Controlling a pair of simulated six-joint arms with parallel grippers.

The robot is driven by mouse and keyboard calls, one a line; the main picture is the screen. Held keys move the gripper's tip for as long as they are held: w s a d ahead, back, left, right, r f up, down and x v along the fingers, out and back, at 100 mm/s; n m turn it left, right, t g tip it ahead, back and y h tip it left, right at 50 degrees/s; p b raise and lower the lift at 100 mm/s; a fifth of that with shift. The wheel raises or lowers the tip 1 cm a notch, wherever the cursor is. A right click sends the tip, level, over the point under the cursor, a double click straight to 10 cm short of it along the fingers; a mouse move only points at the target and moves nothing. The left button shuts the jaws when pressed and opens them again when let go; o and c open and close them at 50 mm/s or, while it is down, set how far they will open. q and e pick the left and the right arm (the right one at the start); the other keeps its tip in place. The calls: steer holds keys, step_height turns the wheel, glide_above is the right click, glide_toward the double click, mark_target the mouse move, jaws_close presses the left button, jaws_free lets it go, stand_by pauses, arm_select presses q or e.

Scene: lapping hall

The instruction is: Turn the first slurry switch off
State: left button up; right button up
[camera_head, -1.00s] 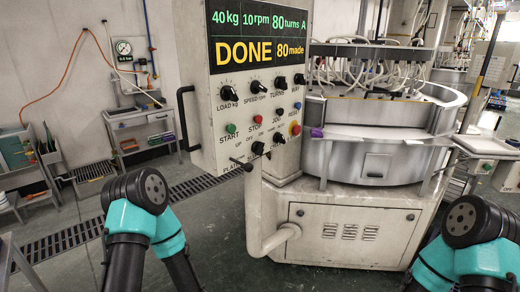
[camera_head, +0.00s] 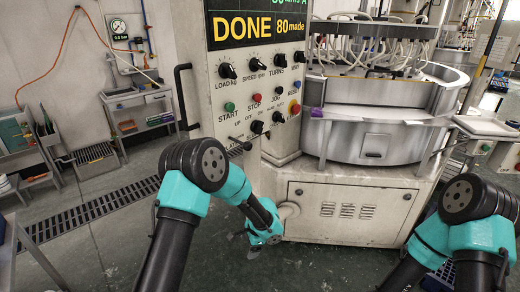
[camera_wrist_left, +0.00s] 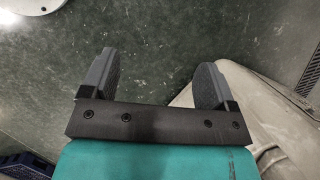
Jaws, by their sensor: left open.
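The cream control panel (camera_head: 215,103) stands upright at upper centre in the head view. Two black switch knobs, a left one (camera_head: 257,127) and a right one (camera_head: 278,117), sit on its lower part. Their labels are too small to tell which is the first slurry switch. A black lever (camera_head: 240,148) sticks out at the panel's lower edge. My left gripper (camera_head: 248,246) is low in front of the machine base, well below the panel. In the left wrist view it (camera_wrist_left: 154,82) is open and empty, with dark floor between the fingers. My right gripper is out of view.
The panel also carries upper knobs, a green button (camera_head: 229,107) and a red button (camera_head: 296,109). A black handle (camera_head: 183,97) juts from its left side. Open floor lies to the left.

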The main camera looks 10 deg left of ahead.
arm_select(q)
steer(key=w+d+r+m+t+y, duration=0.2)
steer(key=w+d+r+t+y, duration=0.1)
steer(key=w+r, duration=0.45)
steer(key=n+t+y, duration=0.2)
steer(key=t+y, duration=0.6)
glide_toward(262, 129)
steer(key=w+v, duration=0.1)
steer(key=v, duration=0.5)
steer(key=shift+s+d+f, duration=0.15)
steer(key=shift+s+d, duration=0.1)
steer(key=shift+d, duration=0.1)
steer(key=shift+a, duration=0.1)
steer(key=shift+m, duration=0.3)
steer(key=x, duration=1.7)
steer(key=shift+s+a, duration=0.2)
steer(key=shift+a, duration=0.1)
steer(key=shift+c, duration=0.3)
